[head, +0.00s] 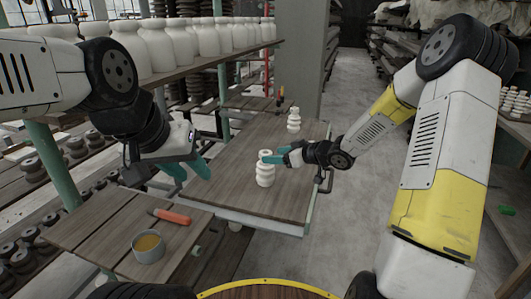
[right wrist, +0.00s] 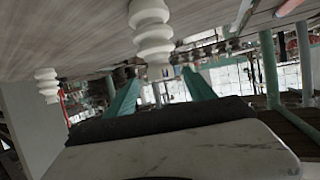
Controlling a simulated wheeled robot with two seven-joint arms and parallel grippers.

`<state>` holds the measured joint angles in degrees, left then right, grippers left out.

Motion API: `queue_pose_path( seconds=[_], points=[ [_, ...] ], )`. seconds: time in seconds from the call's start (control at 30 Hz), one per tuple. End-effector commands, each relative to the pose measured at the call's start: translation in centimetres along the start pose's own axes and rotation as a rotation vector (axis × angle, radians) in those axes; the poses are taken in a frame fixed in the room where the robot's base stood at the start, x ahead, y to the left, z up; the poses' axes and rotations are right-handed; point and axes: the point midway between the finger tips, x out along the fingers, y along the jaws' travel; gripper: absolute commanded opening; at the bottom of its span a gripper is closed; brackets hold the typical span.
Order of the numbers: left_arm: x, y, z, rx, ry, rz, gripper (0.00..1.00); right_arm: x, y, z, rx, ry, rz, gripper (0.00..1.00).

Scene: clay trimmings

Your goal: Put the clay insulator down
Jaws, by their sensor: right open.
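A white ribbed clay insulator (head: 265,176) stands upright on the wooden table (head: 240,190). My right gripper (head: 272,157) is at its upper part, with its teal fingers open. In the right wrist view, which is upside down, the near insulator (right wrist: 152,35) shows in line with the gap between the spread fingers (right wrist: 162,90). I cannot tell whether a finger touches it. A second insulator (head: 293,120) stands farther back on the table, and it also shows in the right wrist view (right wrist: 47,85). My left gripper (head: 188,170) is open and empty, left of the table.
A lower slatted bench (head: 115,235) at front left carries an orange-handled tool (head: 170,216) and a metal cup (head: 148,247) with yellowish contents. A shelf of white jars (head: 160,45) stands at back left. The table is mostly clear around the insulators. Open floor (head: 350,90) lies behind the right arm.

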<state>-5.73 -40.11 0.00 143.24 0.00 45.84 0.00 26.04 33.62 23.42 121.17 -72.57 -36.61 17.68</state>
Motion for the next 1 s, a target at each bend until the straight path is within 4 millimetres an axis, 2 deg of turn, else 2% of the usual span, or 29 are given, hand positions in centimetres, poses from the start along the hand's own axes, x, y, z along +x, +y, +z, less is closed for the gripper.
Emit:
queue_pose_path(
  seconds=[0.1, 0.33, 0.47, 0.57, 0.67, 0.77, 0.87, 0.9, 1.0],
  points=[
    [0.0, 0.0, 0.0, 0.000, 0.000, 0.000, 0.36, -2.1, 0.1, 0.0, -0.001, -0.001, 0.003, 0.63],
    [0.0, 0.0, 0.0, 0.000, 0.000, 0.000, 0.36, -4.1, 0.2, -0.2, -0.006, -0.014, 0.019, 0.63],
    [0.0, 0.0, 0.0, 0.000, 0.000, 0.000, 0.36, -5.8, 1.6, -1.4, -0.031, -0.097, 0.134, 0.63],
    [0.0, 0.0, 0.0, 0.000, 0.000, 0.000, 0.36, -9.0, 3.0, -3.0, -0.039, -0.200, 0.293, 0.63],
    [0.0, 0.0, 0.0, 0.000, 0.000, 0.000, 0.36, -13.5, 3.3, -4.5, -0.009, -0.301, 0.457, 0.63],
    [0.0, 0.0, 0.0, 0.000, 0.000, 0.000, 0.36, -18.6, 2.2, -5.6, 0.064, -0.380, 0.588, 0.63],
    [0.0, 0.0, 0.0, 0.000, 0.000, 0.000, 0.36, -23.4, -0.6, -6.0, 0.171, -0.437, 0.670, 0.63],
    [0.0, 0.0, 0.0, 0.000, 0.000, 0.000, 0.36, -25.1, -2.2, -5.9, 0.222, -0.456, 0.686, 0.63],
    [0.0, 0.0, 0.0, 0.000, 0.000, 0.000, 0.36, -28.7, -6.7, -5.3, 0.356, -0.488, 0.682, 0.63]
  ],
)
